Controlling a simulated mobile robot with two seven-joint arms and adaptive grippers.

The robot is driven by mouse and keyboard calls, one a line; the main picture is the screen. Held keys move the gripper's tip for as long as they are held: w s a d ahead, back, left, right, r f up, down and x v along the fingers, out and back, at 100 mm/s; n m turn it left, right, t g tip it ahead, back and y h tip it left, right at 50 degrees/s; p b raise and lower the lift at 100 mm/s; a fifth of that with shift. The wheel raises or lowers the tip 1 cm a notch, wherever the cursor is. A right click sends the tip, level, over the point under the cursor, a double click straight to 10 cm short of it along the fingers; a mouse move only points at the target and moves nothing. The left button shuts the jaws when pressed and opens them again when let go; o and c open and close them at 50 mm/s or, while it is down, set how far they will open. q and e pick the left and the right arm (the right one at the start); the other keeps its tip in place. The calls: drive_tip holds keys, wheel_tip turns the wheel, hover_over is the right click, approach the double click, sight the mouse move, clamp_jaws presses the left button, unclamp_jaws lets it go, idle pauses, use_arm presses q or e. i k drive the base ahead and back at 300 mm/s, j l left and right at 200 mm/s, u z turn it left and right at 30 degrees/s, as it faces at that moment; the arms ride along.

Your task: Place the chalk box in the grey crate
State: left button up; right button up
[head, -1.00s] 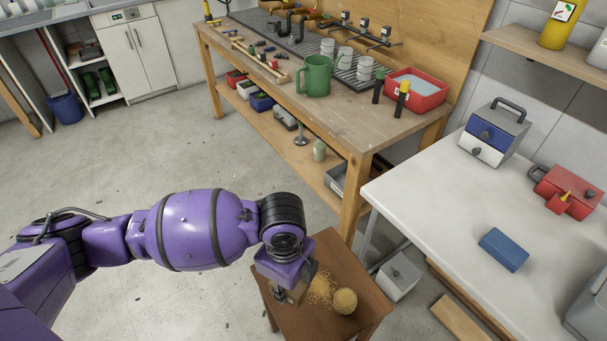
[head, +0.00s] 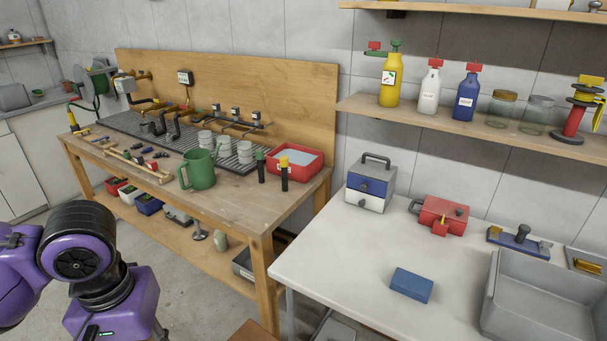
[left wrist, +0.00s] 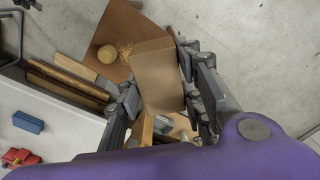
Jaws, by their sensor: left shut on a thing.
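A plain tan box (left wrist: 158,75), which I take to be the chalk box, is between the fingers of my left gripper (left wrist: 160,88) in the left wrist view. The gripper is shut on it and holds it above the floor near a small brown wooden table. In the head view only my left forearm and wrist show at the lower left; the gripper and box are out of the picture. A grey open-topped crate (head: 545,302) stands on the white table at the right edge of the head view. My right gripper is not in view.
The white table (head: 335,255) also bears a blue box (head: 411,285), a blue-and-grey toolbox (head: 371,186) and a red case (head: 440,214). A wooden workbench (head: 235,205) stands left of it. A twine ball (left wrist: 107,54) lies on the small brown table (left wrist: 128,25).

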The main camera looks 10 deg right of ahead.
sight(514, 309)
drive_tip(key=z, duration=1.1)
drive_tip(key=i+l+z, duration=0.15)
drive_tip(key=z, duration=0.3)
drive_tip(key=i+l+z, duration=0.15)
drive_tip(key=l+z, duration=0.15)
drive_tip(key=z, duration=0.15)
drive_tip(key=i+l, duration=0.25)
drive_tip(key=i, duration=0.05)
